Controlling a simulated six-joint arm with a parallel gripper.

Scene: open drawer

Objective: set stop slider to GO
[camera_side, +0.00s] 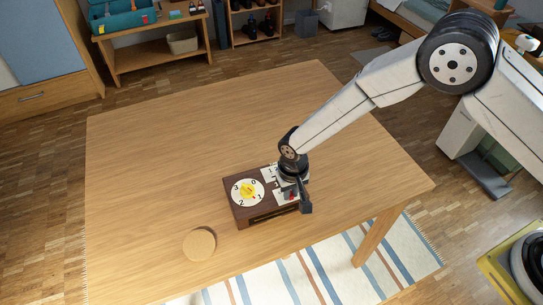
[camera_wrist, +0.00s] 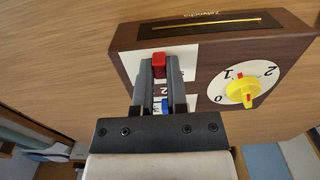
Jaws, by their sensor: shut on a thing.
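A dark brown box (camera_side: 243,213) stands on the table and also shows in the wrist view (camera_wrist: 205,42). On it is a white slider plate (camera_wrist: 188,55) with a red knob (camera_wrist: 159,62), the stop slider. My gripper (camera_wrist: 160,70) is over the plate with its fingers closed on either side of the red knob. In the side view my gripper (camera_side: 291,193) reaches down on the box's right part, with a bit of red showing at its fingers. The fingers cover much of the plate, and I cannot read its slider lettering.
A white dial with a yellow knob (camera_wrist: 237,90) sits beside the slider plate, its red pointer near 1. A small blue part (camera_wrist: 167,105) shows between my fingers, nearer the wrist. A round wooden disc (camera_side: 199,244) lies on the table (camera_side: 180,140), which is otherwise clear.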

